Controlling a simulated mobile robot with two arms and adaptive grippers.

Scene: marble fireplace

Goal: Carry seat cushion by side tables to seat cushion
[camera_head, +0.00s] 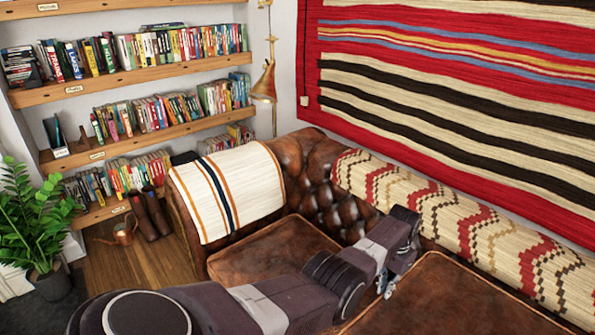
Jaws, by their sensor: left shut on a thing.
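Two brown leather seat cushions are on the sofa. One seat cushion (275,246) lies at the left, near the armrest. The other seat cushion (455,300) lies at the right and runs out of the bottom of the picture. My left arm crosses the front of the sofa and hides part of both. My left gripper (387,286) points down at the left edge of the right seat cushion and is shut on that edge. Its fingertips are small and partly hidden. My right gripper and the side tables do not show.
A striped throw (228,190) covers the sofa's left armrest, and a patterned throw (470,222) lies along the backrest. Bookshelves (150,135), a brass lamp (264,82), boots (150,213), a watering can (123,231) and a potted plant (35,215) stand at the left. Some wood floor (150,262) is clear.

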